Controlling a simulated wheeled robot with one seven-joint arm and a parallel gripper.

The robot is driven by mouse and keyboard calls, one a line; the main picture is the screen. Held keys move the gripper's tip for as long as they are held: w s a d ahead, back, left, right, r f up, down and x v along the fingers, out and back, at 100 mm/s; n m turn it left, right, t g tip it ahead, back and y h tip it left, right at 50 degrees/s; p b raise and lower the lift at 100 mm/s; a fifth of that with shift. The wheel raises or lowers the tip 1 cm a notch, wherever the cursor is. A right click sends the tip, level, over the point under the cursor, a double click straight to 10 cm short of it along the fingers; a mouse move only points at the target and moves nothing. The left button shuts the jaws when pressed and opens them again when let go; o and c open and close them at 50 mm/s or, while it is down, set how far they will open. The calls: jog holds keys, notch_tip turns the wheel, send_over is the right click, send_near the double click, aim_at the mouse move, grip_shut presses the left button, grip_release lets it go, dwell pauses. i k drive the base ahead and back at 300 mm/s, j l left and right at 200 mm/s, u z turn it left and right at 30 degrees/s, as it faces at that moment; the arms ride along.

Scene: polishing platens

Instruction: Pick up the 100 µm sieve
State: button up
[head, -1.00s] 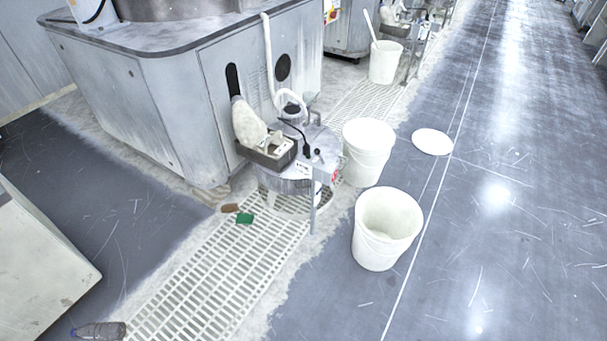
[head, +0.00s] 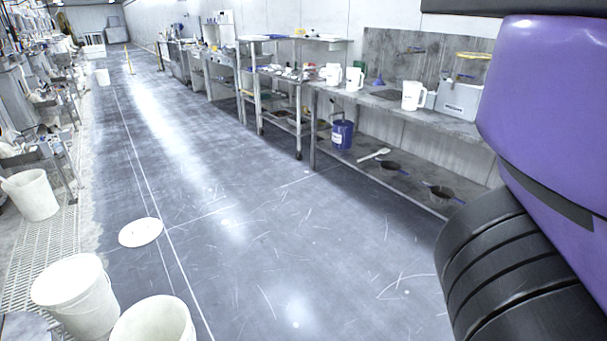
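I cannot make out a sieve marked 100 µm. A yellow-rimmed round thing (head: 474,55) is at the back wall above the right end of the bench; it may be a sieve, but no label is readable. Two dark round pans or sieves sit on the lower shelf, one nearer the middle (head: 390,168) and one further right (head: 440,193); I cannot tell which they are. My gripper is not in view. Purple and black parts of my own body cover the right side and hide part of the bench.
A long bench (head: 440,122) along the right wall holds white jugs (head: 413,95) and a grey box (head: 459,100). A blue bucket (head: 342,134) is on its lower shelf. White buckets (head: 75,295) and a white lid (head: 140,232) are at left. The middle floor is clear.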

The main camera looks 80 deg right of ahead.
aim_at(389, 168)
jog(key=l+z, duration=0.15)
jog(key=z, duration=1.3)
jog(key=i+l+z, duration=0.2)
jog(key=z, duration=0.25)
jog(key=i+l+z, duration=0.2)
jog(key=z, duration=0.25)
jog(key=i+l+z, duration=0.15)
jog(key=z, duration=0.3)
jog(key=i+z, duration=0.2)
jog(key=i, duration=0.8)
